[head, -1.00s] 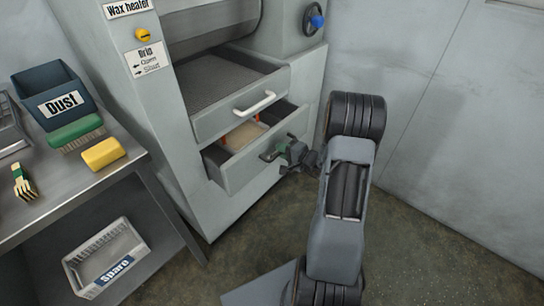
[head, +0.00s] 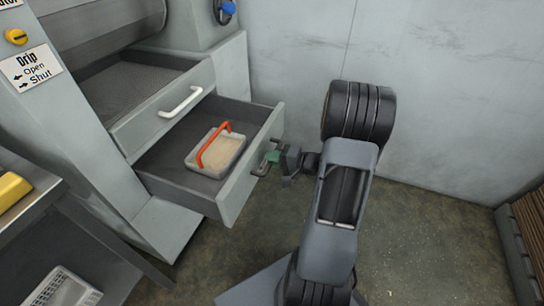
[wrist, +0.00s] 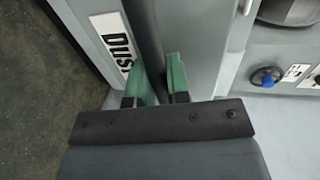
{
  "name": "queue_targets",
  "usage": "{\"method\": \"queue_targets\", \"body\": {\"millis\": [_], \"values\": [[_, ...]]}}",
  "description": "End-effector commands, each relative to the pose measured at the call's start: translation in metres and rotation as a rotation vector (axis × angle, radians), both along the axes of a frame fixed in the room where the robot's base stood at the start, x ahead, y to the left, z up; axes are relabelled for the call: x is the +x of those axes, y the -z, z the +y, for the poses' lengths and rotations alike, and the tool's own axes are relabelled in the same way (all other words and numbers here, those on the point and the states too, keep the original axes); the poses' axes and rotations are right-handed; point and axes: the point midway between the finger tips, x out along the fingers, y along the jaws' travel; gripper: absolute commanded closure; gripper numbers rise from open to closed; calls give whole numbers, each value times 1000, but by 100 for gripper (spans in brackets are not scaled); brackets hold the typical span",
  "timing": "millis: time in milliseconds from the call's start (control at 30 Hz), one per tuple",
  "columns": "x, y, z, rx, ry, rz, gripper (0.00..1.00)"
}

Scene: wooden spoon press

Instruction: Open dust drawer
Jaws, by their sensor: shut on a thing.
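The dust drawer (head: 240,186) is the lower drawer of the grey machine and stands well out, its inside in view. A grey tray (head: 222,150) with a red-orange handle and pale dust lies in it. My gripper (head: 268,160) is at the drawer's front; in the wrist view its green fingers (wrist: 160,82) are shut on a dark bar, the drawer handle (wrist: 146,38). A label reading "Dust" (wrist: 112,38) shows on the drawer front beside it. The fingers partly hide the handle.
The upper drawer (head: 165,105) with a white handle is also partly out, above the dust drawer. A metal bench (head: 60,215) with a yellow block (head: 12,190) stands at the left. A slatted wooden thing (head: 530,230) is at the far right. Floor between is clear.

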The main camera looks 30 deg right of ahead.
Motion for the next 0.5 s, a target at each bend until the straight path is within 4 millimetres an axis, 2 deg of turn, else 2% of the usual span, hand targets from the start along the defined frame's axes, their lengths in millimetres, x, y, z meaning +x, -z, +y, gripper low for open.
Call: {"method": "queue_targets", "body": {"millis": [433,467,500], "values": [[-1,0,-2,-4,0,-2,100],[-1,0,-2,-3,0,-3,80],[-1,0,-2,-3,0,-3,77]]}}
